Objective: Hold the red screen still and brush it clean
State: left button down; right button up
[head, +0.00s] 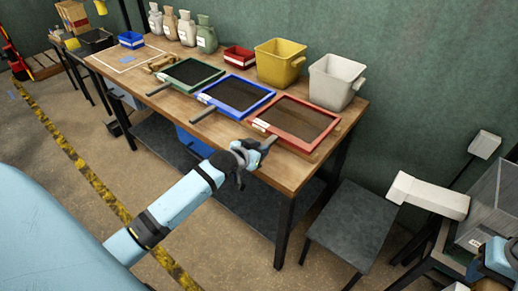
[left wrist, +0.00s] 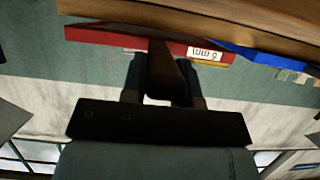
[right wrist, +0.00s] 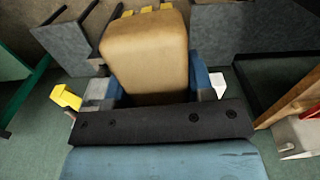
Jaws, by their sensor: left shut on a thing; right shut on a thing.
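The red screen (head: 328,143) lies flat on the bench near its right front corner, with dark mesh inside a red frame. Its red edge (left wrist: 100,36) and a "6 mm" label show in the left wrist view. My left gripper (head: 262,148) is at the bench's front edge, shut on the screen's dark handle (left wrist: 166,70). My right gripper (right wrist: 153,90) is shut on the brush, a tan block (right wrist: 145,50) with yellow bristles (right wrist: 148,10) at its far end. The brush cannot be made out in the head view.
A blue screen (head: 235,95) and a green screen (head: 190,74) lie left of the red one. A yellow bin (head: 280,62) and a white bin (head: 335,82) stand behind.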

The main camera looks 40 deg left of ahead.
pick_arm(q)
jog(key=shift+f, duration=0.1)
pick_arm(e)
jog(key=shift+r, duration=0.1)
pick_arm(q)
jog(key=shift+f, duration=0.2)
jog(key=shift+f+p, duration=0.25)
jog(key=shift+p, duration=0.2)
pick_arm(e)
jog(key=shift+r, duration=0.35)
dwell(0.4)
pick_arm(q)
jog(key=c, duration=0.8)
grip_release()
jog(key=shift+f, duration=0.1)
jog(key=shift+s, duration=0.1)
